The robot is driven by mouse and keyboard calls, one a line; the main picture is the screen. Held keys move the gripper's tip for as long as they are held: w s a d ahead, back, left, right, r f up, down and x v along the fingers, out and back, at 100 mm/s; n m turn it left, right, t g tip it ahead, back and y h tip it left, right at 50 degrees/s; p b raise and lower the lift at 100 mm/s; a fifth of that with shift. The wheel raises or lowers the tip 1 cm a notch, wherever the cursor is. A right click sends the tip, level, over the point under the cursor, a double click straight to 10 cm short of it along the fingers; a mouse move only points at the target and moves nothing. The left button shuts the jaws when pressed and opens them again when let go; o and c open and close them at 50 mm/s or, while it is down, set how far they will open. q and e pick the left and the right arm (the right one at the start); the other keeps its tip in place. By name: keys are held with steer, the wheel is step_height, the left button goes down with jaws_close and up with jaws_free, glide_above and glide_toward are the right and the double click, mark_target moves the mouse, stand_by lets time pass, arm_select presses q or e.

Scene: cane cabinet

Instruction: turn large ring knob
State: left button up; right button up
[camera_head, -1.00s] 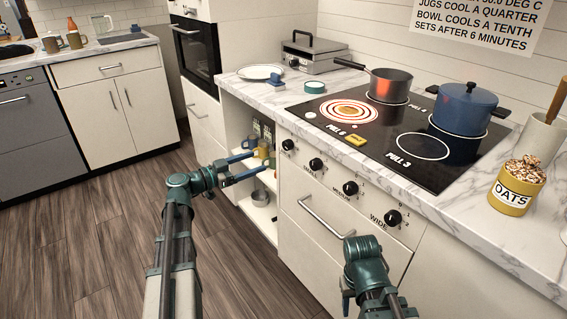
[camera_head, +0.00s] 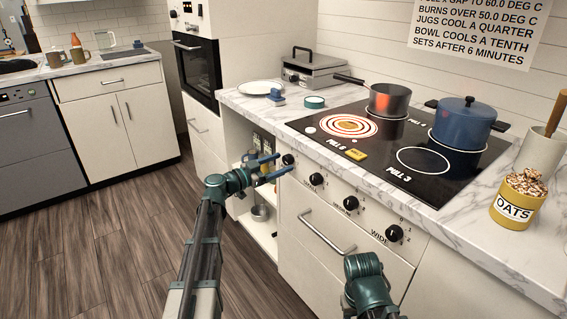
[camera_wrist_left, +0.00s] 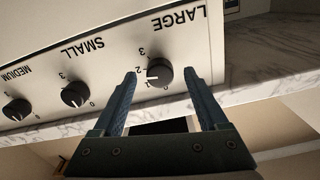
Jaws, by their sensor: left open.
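The large ring knob (camera_head: 288,160) is the black knob at the left end of the row on the cabinet front. In the left wrist view, which is upside down, this knob (camera_wrist_left: 159,73) sits under the word LARGE, with its pale mark near the 1. My left gripper (camera_head: 284,163) is open at the knob. In the left wrist view its fingertips (camera_wrist_left: 161,74) lie on either side of the knob, apart from it as far as I can tell. My right arm shows at the lower right of the head view; its fingers are hidden.
The small (camera_wrist_left: 75,94) and medium (camera_wrist_left: 17,110) knobs stand beside the large one. A ring on the hob (camera_head: 349,126) glows red. A dark pan (camera_head: 390,100) and a blue pot (camera_head: 465,122) stand on the hob. A drawer handle (camera_head: 325,233) sticks out below the knobs.

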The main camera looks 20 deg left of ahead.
arm_select(q)
steer(key=shift+x, duration=0.95)
jaws_close()
